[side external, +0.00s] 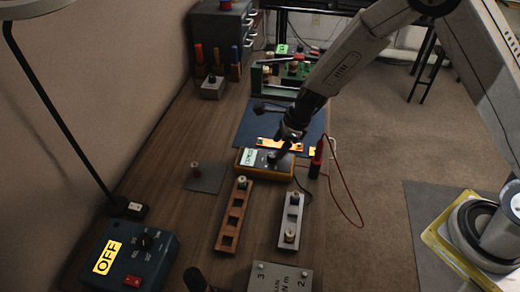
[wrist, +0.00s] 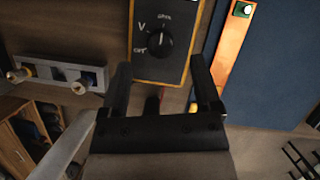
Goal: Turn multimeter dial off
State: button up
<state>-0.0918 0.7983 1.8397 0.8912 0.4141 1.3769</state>
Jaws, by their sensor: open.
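The yellow and black multimeter (side external: 268,170) lies on the wooden table below my gripper (side external: 279,152). Its lit display (side external: 249,157) is on the left side. In the wrist view the multimeter's dark face (wrist: 178,68) is at the top middle. Its round black dial (wrist: 160,41) has a white mark that points roughly up, toward a small blurred label. "V" is at the left of the dial and "OFF" at the lower left. My gripper (wrist: 160,70) is open and empty, with the dial ahead of the gap between its fingers. Finger contact cannot be told.
A wooden slotted rack (side external: 233,226) and a grey rack (side external: 291,215) stand in front of the multimeter. A blue mat (side external: 250,125) lies behind it. A red probe (side external: 315,165) and red cable (side external: 345,185) are at its right. A teal box with a yellow OFF sign (side external: 107,257) is front left.

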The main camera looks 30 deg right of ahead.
aim_at(273, 155)
jog(key=shift+x, duration=2)
grip_shut()
